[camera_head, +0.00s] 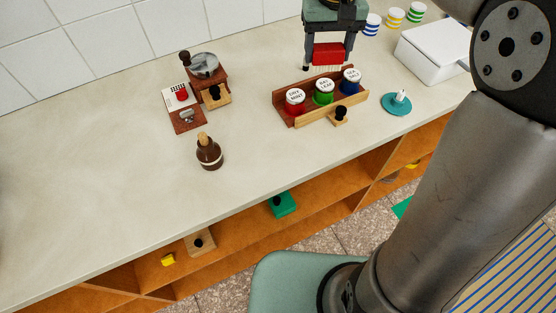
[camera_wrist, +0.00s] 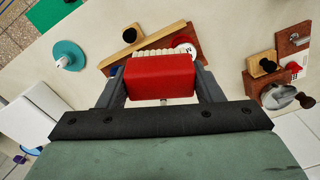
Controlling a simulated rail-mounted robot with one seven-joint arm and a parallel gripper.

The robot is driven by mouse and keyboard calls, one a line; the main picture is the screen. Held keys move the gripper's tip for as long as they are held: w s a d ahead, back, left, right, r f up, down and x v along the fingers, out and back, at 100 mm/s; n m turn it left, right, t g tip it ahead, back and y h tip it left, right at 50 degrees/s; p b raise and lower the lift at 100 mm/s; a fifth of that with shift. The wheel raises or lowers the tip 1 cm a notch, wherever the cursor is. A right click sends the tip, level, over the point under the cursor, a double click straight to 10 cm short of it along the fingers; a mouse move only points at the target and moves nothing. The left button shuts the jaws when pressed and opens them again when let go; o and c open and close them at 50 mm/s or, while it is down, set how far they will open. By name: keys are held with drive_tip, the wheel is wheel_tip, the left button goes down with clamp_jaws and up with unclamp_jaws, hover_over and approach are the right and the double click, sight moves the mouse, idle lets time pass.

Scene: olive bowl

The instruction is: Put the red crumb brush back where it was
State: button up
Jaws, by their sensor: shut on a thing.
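The red crumb brush (camera_head: 327,52) is between the fingers of my gripper (camera_head: 327,58), with its pale bristles pointing down. My gripper is shut on it and holds it above the counter, just behind the wooden rack (camera_head: 283,110). In the wrist view the red brush (camera_wrist: 160,77) fills the space between the two fingers of my gripper (camera_wrist: 160,80) and hides part of the rack (camera_wrist: 205,48). I cannot tell from these frames which spot the brush came from.
The rack holds red, green and blue lidded jars (camera_head: 324,92). A white box (camera_head: 433,52), teal disc (camera_head: 397,104) and striped cups (camera_head: 394,17) are right. The counter's left side is clear.

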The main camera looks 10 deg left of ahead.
drive_tip(key=s+a+f+n+b, duration=0.2)
drive_tip(key=s+a+f+b, duration=0.15)
drive_tip(key=s+a, duration=0.75)
drive_tip(key=s+a+f+n+b, duration=0.2)
drive_tip(key=s+a+f, duration=0.2)
drive_tip(key=s+a, duration=0.7)
drive_tip(key=w+d+f, duration=0.2)
drive_tip(key=d, duration=0.1)
drive_tip(key=w+d+f+p, duration=0.1)
drive_tip(key=w+d+f, duration=0.2)
drive_tip(key=d, duration=0.1)
drive_tip(key=w+d+f+p, duration=0.1)
drive_tip(key=w+d+f, duration=0.2)
drive_tip(key=shift+d+f, duration=0.1)
drive_tip(key=shift+d, duration=0.2)
drive_tip(key=shift+w+d+f, duration=0.1)
drive_tip(key=shift+d+f, duration=0.05)
drive_tip(key=shift+f, duration=0.05)
drive_tip(key=f, duration=0.3)
drive_tip(key=shift+w+d+f+p, duration=0.1)
drive_tip(key=shift+w+d+p, duration=0.15)
drive_tip(key=shift+p, duration=0.1)
drive_tip(key=shift+f, duration=0.35)
drive_tip(key=shift+f, duration=0.1)
